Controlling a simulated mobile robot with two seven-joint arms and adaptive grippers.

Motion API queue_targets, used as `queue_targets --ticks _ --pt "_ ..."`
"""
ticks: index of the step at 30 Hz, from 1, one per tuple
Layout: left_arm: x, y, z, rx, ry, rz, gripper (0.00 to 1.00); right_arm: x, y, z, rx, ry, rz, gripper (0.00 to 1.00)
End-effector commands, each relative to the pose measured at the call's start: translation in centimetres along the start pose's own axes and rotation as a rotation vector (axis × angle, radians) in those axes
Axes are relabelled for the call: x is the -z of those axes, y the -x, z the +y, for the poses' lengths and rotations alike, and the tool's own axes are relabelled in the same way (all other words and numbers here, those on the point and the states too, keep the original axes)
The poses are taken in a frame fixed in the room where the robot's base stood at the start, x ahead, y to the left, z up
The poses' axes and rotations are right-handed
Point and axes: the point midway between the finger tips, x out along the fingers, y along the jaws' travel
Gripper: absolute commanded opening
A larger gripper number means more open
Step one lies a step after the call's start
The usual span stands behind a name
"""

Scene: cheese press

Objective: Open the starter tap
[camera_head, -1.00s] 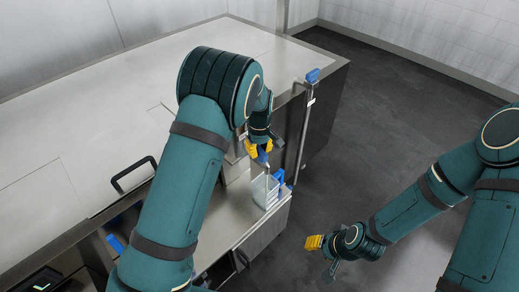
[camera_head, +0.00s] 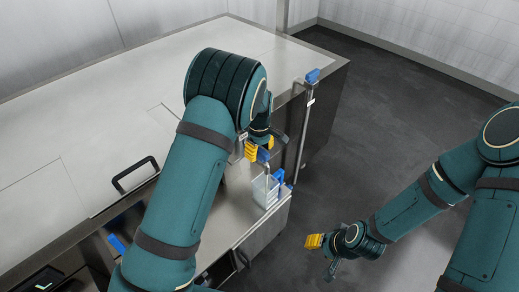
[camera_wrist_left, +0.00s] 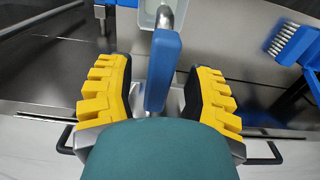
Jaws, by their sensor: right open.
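The starter tap has a blue lever handle (camera_wrist_left: 163,72) and a metal spout (camera_wrist_left: 172,12), seen in the left wrist view. My left gripper (camera_wrist_left: 160,95) has its yellow fingers apart on both sides of the lever. In the head view my left gripper (camera_head: 258,154) is at the tap, above a clear jug (camera_head: 264,190) with a blue handle. The gripper hides most of the tap there. My right gripper (camera_head: 322,252) is open and empty over the floor at the right.
The jug stands on a metal shelf (camera_head: 240,215) beside the large steel counter (camera_head: 100,110). A pipe with a blue top (camera_head: 312,75) rises at the counter's corner. A blue brush (camera_wrist_left: 290,42) hangs at the right in the left wrist view. Dark floor is clear beyond.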

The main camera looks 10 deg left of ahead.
Motion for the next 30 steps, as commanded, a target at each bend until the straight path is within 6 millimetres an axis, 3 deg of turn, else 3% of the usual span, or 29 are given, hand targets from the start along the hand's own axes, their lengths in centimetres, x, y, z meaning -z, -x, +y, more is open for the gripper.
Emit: queue_targets --ticks 8,13,24,30 --pt "0.0 0.1 0.1 -0.002 -0.002 0.001 0.53 0.0 0.0 0.0 0.0 0.0 0.0 0.47" --pt "0.0 1.3 0.1 -0.005 -0.002 0.002 0.53 0.0 0.0 0.0 0.0 0.0 0.0 0.47" --pt "0.0 8.5 0.1 -0.005 -0.002 0.002 0.53 0.0 0.0 0.0 0.0 0.0 0.0 0.47" --pt "0.1 11.2 0.1 -0.004 -0.002 0.002 0.53 0.0 0.0 0.0 0.0 0.0 0.0 0.47"
